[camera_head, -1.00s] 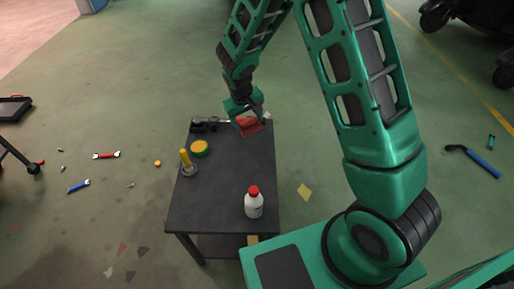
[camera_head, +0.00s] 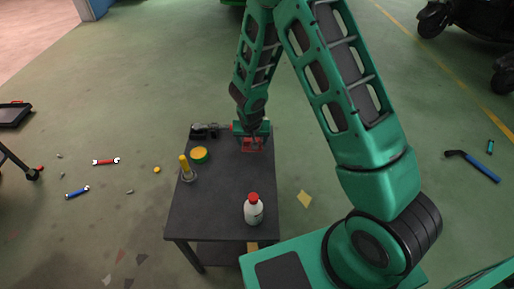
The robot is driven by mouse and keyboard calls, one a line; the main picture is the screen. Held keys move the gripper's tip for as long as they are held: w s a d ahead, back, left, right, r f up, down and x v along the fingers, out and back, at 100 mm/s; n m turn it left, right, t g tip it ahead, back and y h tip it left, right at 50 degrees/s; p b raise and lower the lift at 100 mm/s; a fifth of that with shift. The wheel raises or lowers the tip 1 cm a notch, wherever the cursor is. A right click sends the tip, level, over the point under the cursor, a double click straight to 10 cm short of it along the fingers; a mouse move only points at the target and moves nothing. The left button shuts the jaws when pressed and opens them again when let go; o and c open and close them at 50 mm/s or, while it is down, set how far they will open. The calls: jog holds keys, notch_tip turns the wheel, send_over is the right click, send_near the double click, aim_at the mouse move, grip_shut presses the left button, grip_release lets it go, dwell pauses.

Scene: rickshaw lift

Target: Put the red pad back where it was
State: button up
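The red pad (camera_head: 252,148) is at the far right part of the dark table (camera_head: 225,205), under my gripper. My gripper (camera_head: 252,140) points down over it, with its fingers at the pad, and looks shut on it. The fingers and wrist hide part of the pad. I cannot tell whether the pad touches the table top or hangs just above it.
A white bottle with a red cap (camera_head: 253,210) stands at the front right. The table's middle is clear.

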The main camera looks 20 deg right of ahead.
aim_at(259, 140)
jog(key=d, duration=0.1)
jog(key=w+d+f, duration=0.1)
jog(key=d+f, duration=0.1)
jog(key=shift+w+d+f, duration=0.15)
jog(key=shift+w+d, duration=0.05)
jog(key=shift+w, duration=0.1)
jog(key=shift+f, duration=2)
jog(key=o, duration=1)
jog(key=shift+c, duration=0.2)
jog(key=shift+r, duration=0.1)
